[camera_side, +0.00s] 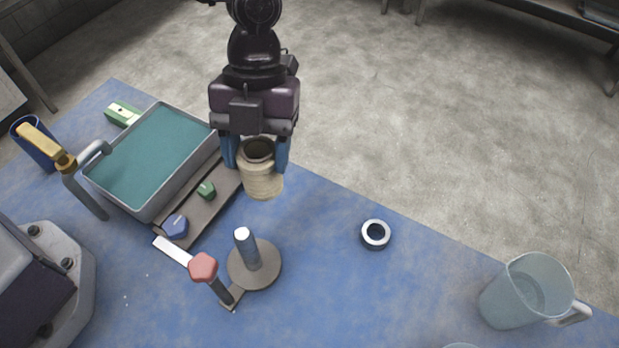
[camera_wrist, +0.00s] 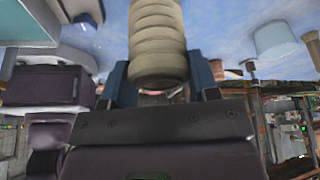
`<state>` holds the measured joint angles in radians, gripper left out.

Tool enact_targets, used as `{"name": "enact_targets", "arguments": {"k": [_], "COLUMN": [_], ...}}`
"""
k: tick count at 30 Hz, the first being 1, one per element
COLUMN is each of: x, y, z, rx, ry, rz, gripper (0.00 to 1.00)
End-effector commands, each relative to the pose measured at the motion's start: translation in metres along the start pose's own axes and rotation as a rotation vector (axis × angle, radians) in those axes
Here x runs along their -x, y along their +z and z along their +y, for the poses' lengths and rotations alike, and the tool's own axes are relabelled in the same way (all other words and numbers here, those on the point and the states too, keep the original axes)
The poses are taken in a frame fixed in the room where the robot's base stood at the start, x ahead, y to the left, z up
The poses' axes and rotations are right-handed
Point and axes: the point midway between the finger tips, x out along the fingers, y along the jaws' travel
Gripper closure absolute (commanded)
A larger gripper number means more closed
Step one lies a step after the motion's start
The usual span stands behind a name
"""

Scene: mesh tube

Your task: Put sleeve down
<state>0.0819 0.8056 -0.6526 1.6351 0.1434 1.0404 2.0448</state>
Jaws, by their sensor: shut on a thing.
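The sleeve (camera_side: 263,179) is a beige, ribbed, hollow tube. My gripper (camera_side: 257,155) is shut on it, with one blue finger on each side. In the side view the sleeve is upright with its dark opening facing up. It appears held above the blue table near the far edge, to the right of the grey tray. In the wrist view the ribbed sleeve (camera_wrist: 158,38) fills the top middle between the blue fingers. Its lower end is not clearly visible against the table.
A round base with an upright post (camera_side: 250,250) stands in front of the sleeve, beside a red-knobbed lever (camera_side: 204,268). A tray with teal contents (camera_side: 148,208) is at left. A dark ring (camera_side: 375,234) and a clear jug (camera_side: 522,292) are right. The table between post and ring is clear.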

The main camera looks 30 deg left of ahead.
Motion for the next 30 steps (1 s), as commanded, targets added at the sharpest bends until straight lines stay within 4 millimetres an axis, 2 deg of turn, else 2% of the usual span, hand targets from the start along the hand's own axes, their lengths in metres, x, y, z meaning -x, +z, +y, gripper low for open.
{"name": "enact_targets", "arguments": {"k": [3,6,11,19,24,30], "x": [-0.009,-0.026,-0.041,-0.053,-0.076,-0.078], "y": [0.016,0.031,0.048,0.059,0.068,0.069], "z": [-0.023,-0.036,-0.052,-0.062,-0.061,-0.061], "rx": [0.0,0.001,0.001,0.001,0.002,0.001], "ry": [0.001,0.003,0.0,0.001,0.002,0.0], "rz": [0.004,0.004,0.002,0.002,0.003,0.0], "gripper": [0.71,0.71,0.71,0.71,0.71,0.71]}}
